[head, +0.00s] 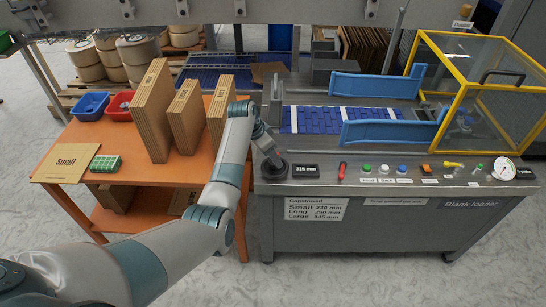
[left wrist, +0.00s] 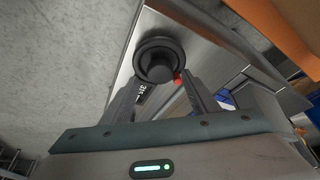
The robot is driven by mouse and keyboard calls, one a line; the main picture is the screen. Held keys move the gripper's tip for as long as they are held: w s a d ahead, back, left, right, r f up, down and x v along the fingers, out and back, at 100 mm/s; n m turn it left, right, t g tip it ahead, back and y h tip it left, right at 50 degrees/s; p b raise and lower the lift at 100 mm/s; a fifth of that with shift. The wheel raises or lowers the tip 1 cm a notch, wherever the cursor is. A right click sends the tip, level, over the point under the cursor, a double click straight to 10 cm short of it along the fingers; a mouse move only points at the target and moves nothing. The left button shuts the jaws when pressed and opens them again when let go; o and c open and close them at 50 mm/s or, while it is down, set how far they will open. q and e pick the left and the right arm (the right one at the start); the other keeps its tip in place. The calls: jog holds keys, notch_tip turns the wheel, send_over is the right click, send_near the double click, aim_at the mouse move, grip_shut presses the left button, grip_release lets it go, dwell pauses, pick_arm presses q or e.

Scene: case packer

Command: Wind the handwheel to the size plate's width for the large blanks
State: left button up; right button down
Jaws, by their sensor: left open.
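The black handwheel (head: 274,170) is at the left end of the grey machine's front panel. The small dark display (head: 305,171) beside it seems to read about 316 mm, though the digits are tiny. The white size plate (head: 316,209) on the front lists Small 230 mm, Long 290 mm and Large 345 mm. My left gripper (head: 266,146) is above the handwheel. In the left wrist view my left gripper (left wrist: 163,84) is open, its fingers on either side of the round black handwheel (left wrist: 158,60); contact cannot be told. My right gripper is not in view.
Buttons (head: 384,168), a red-handled tool (head: 342,170) and a gauge (head: 502,169) line the panel. Blue guide rails (head: 375,86) and a yellow-framed guard (head: 480,90) stand behind. An orange table (head: 128,140) with upright cardboard blanks (head: 187,115) is at left.

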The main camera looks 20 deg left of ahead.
pick_arm(q)
jog(key=shift+x, duration=1.25)
jog(key=shift+c, duration=0.6)
jog(key=c, duration=0.9)
jog(key=shift+p, duration=0.3)
